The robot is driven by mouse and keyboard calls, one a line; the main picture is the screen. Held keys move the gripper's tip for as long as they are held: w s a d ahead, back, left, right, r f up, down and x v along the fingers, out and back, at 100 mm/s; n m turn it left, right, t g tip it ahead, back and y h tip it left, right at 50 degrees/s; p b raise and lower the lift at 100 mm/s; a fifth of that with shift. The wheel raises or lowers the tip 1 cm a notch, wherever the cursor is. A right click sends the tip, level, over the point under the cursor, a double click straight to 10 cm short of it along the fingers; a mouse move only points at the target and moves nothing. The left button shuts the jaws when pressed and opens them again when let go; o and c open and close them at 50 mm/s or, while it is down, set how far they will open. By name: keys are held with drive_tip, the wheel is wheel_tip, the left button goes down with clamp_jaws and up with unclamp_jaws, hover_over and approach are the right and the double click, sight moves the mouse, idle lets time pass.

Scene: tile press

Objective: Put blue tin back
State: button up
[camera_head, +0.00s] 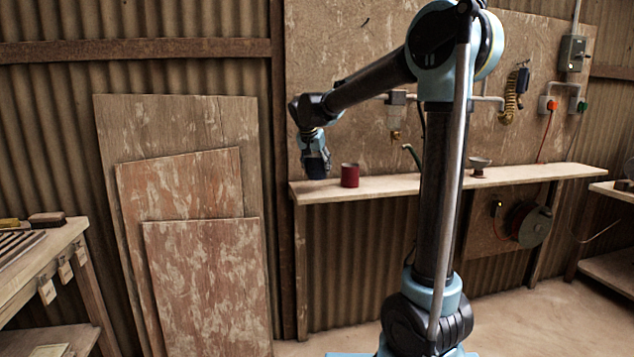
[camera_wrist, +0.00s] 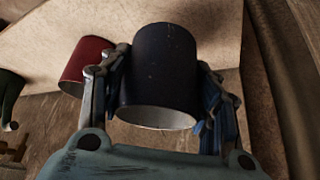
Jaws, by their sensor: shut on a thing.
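The blue tin (camera_wrist: 158,65) is dark navy, with a pale round end toward the wrist camera. My gripper (camera_wrist: 163,85) is shut on it, one finger on each side. In the head view the blue tin (camera_head: 316,168) hangs below my gripper (camera_head: 315,155) at the left end of the wall shelf (camera_head: 420,185). Its lower edge is close to the shelf top; I cannot tell whether it touches. The red tin (camera_head: 350,175) stands upright on the shelf just to the right, apart from the blue tin. It also shows in the wrist view (camera_wrist: 83,62).
A small bowl-like thing (camera_head: 479,165) stands farther right on the shelf. A hose end (camera_head: 411,152) and a filter unit (camera_head: 395,115) hang above the shelf. Boards (camera_head: 205,285) lean on the wall at left. A bench (camera_head: 45,255) stands at far left.

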sight(317, 177)
drive_tip(key=shift+f, duration=2.35)
drive_tip(key=o, duration=1.2)
drive_tip(key=shift+o, duration=0.2)
